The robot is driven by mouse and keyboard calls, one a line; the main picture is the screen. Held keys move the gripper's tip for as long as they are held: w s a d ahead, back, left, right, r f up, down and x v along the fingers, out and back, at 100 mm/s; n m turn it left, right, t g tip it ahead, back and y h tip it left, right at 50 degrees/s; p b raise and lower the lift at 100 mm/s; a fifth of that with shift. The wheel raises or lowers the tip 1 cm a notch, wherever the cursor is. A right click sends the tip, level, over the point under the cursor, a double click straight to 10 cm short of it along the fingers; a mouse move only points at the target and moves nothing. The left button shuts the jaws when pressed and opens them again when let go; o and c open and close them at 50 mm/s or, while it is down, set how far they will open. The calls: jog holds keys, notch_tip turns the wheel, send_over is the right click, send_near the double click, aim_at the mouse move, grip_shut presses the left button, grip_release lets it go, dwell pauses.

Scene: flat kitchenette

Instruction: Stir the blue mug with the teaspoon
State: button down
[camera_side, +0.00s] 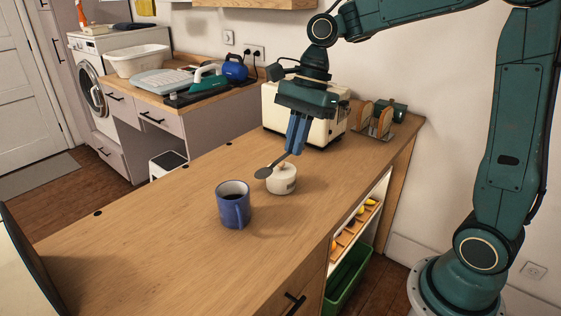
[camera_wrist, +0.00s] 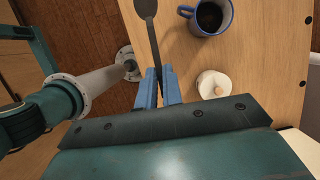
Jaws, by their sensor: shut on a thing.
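The blue mug (camera_side: 233,206) stands upright on the wooden counter with dark liquid in it. It also shows at the top of the wrist view (camera_wrist: 208,16). My gripper (camera_side: 296,150) is shut on the teaspoon (camera_side: 264,172), a dark grey spoon that sticks out to the left, its bowl end low. In the wrist view the teaspoon (camera_wrist: 152,28) reaches up from between the blue fingers (camera_wrist: 158,82), its bowl left of the mug and apart from it. In the side view the spoon is behind and to the right of the mug, above counter height.
A white lidded pot (camera_side: 282,180) stands on the counter just below my gripper, right of the mug. A cream toaster (camera_side: 330,128) and a wooden rack (camera_side: 376,120) stand at the back. The counter left and in front of the mug is clear.

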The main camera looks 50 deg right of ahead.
jog(key=w+a+f+n+t+h, duration=0.2)
jog(key=w+a+n+t+h, duration=0.25)
jog(key=w+h, duration=0.45)
jog(key=r+n+t, duration=0.1)
jog(key=r, duration=0.1)
jog(key=r+t, duration=0.1)
jog(key=w+a+r+n+t+h, duration=0.1)
jog(key=r, duration=0.1)
jog(key=shift+r+n, duration=0.3)
jog(key=shift+n, duration=0.05)
dwell(0.4)
jog(key=shift+d+f, duration=0.15)
notch_tip(320, 180, down, 13)
jog(key=shift+f, duration=0.15)
dwell(2.4)
jog(key=shift+w, duration=0.1)
